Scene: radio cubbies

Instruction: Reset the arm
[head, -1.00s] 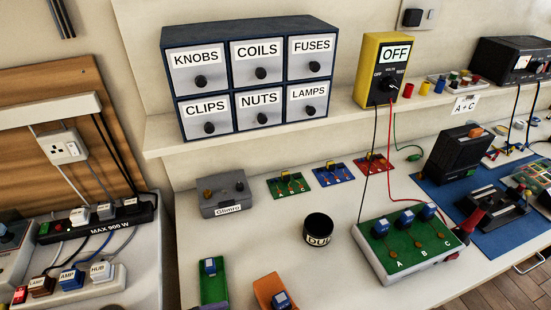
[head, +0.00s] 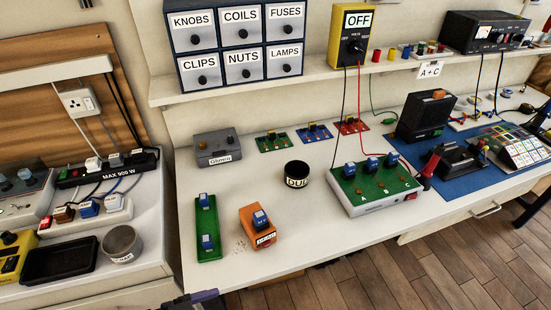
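A dark piece with a purplish end shows at the bottom edge, left of centre, in front of the bench (head: 290,250). It looks like part of my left arm or gripper, but too little shows to tell whether any fingers are open or shut. It appears apart from everything on the bench. My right gripper and arm are out of view.
A green strip (head: 207,240), an orange block (head: 259,228), a dark round pot (head: 297,174) and a green-topped board (head: 375,182) stand on the bench. Labelled drawers (head: 236,45) and a yellow OFF box (head: 349,35) are on the shelf. Bare bench surrounds the pot.

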